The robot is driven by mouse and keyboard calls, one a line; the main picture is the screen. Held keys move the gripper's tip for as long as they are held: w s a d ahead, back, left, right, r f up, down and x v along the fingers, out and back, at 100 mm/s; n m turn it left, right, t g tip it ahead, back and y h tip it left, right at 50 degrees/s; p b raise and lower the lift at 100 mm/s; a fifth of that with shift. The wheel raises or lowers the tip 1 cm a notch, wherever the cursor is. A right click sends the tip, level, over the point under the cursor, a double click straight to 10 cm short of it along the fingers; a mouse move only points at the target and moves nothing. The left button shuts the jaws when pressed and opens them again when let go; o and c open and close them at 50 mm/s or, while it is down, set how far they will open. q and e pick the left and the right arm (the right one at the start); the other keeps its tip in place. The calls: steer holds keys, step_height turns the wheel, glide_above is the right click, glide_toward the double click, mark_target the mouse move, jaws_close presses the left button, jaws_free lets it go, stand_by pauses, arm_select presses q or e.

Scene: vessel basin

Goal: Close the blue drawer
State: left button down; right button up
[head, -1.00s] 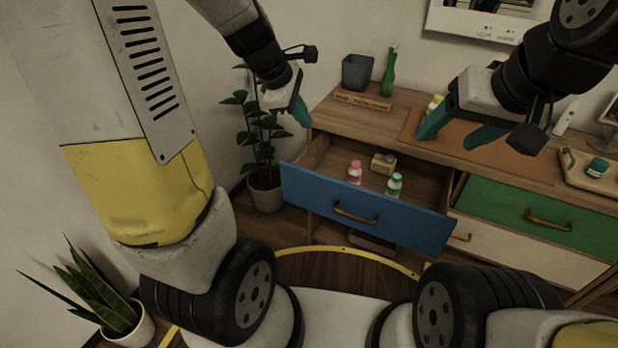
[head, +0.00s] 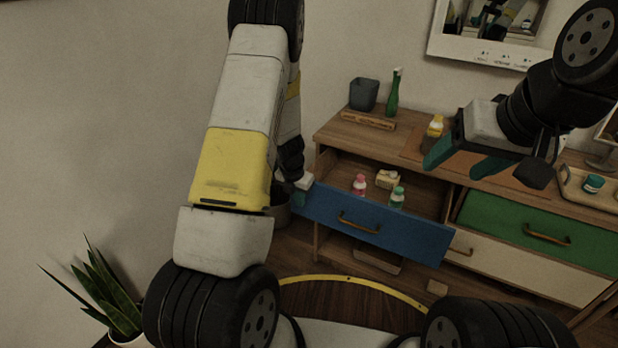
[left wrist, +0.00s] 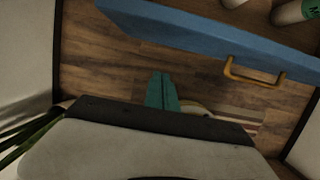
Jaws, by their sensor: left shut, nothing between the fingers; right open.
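The blue drawer (head: 375,222) is pulled out of the wooden cabinet, with a brass handle (head: 358,224) on its front. Inside stand a pink bottle (head: 360,184), a white bottle with a green cap (head: 397,197) and a small tan box (head: 387,179). My left gripper (head: 299,198) is by the left end of the drawer front, partly hidden by my arm. In the left wrist view its teal fingers (left wrist: 162,92) are shut and empty, apart from the blue front (left wrist: 215,38). My right gripper (head: 458,160) is open above the cabinet top.
A green drawer (head: 540,232) is right of the blue one. On top are a grey cup (head: 363,94), a green bottle (head: 393,92), a yellow bottle (head: 434,128) and a tray (head: 590,190). A plant (head: 105,295) stands at lower left.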

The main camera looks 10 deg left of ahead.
mark_target(308, 199)
arm_select(q)
steer(key=shift+w+d+f, duration=0.25)
steer(key=shift+w+f, duration=0.5)
steer(key=shift+w, duration=0.1)
steer(key=shift+w+d+f, duration=0.3)
steer(key=shift+w+f, duration=0.45)
steer(key=shift+w, duration=0.05)
steer(key=shift+w+d+f, duration=0.25)
steer(key=shift+w+f, duration=0.5)
steer(key=shift+w, duration=0.1)
steer(key=shift+w, duration=0.1)
arm_select(e)
steer(key=shift+w, duration=0.1)
